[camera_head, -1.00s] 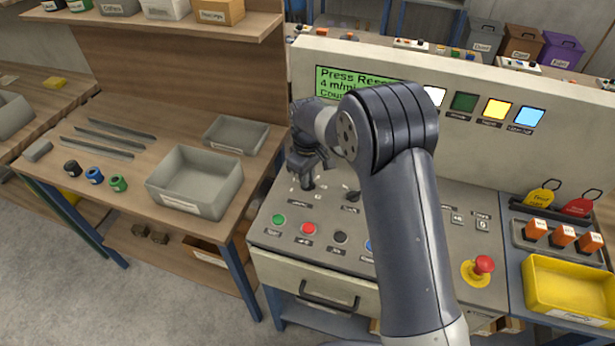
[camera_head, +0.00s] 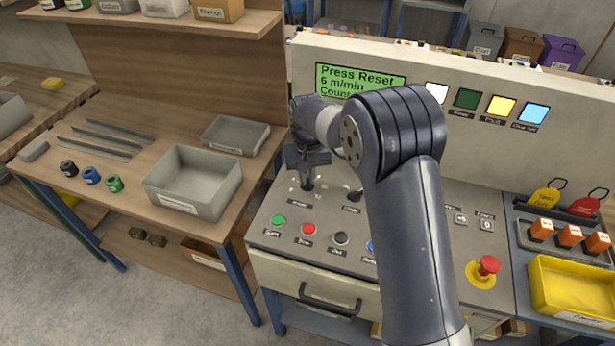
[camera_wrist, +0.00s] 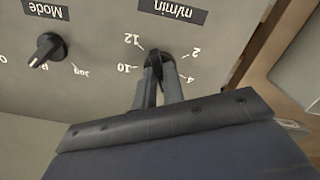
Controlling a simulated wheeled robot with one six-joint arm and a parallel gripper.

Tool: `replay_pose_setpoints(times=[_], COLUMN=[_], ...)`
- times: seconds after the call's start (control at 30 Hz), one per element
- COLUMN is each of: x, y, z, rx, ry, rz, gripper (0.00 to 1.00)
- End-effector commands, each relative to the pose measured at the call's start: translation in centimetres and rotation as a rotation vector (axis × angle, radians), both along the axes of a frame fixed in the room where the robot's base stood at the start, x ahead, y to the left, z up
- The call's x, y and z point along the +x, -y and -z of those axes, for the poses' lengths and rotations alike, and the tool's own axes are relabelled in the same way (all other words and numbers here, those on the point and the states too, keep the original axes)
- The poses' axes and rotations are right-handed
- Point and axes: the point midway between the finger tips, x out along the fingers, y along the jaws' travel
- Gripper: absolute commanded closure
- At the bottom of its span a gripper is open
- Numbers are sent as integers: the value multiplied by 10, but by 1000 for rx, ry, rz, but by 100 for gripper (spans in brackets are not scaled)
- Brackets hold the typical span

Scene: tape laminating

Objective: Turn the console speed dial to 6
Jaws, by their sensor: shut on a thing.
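The speed dial (camera_wrist: 166,62), a black knob under the "m/min" label, shows in the wrist view with marks 2, 4, 10 and 12 around it. My gripper (camera_wrist: 158,75) is shut on this dial, and its fingers hide part of the scale. In the head view my gripper (camera_head: 307,186) points down at the left of the console panel (camera_head: 265,238). The display (camera_head: 359,80) reads "Press Reset", "6 m/min" and a partly hidden "Count" line.
The Mode knob (camera_wrist: 47,50) sits beside the speed dial. Green (camera_head: 278,220) and red (camera_head: 308,229) buttons line the console's front, with a red emergency stop (camera_head: 488,265) at right. A grey bin (camera_head: 193,182) stands on the left bench.

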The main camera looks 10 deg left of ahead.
Motion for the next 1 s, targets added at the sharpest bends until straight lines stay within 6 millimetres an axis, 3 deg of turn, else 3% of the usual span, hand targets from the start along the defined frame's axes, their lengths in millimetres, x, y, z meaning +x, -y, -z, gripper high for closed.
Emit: replay_pose_setpoints(times=[0.67, 0.7, 0.93, 1.0], x=[1, 1, 0, 0], y=[0, 0, 0, 0], z=[-2, -2, -1, -1], rx=[2, 2, 1, 0], ry=[2, 2, 2, 1], rz=[68, 68, 68, 68], gripper=[100, 88, 70, 68])
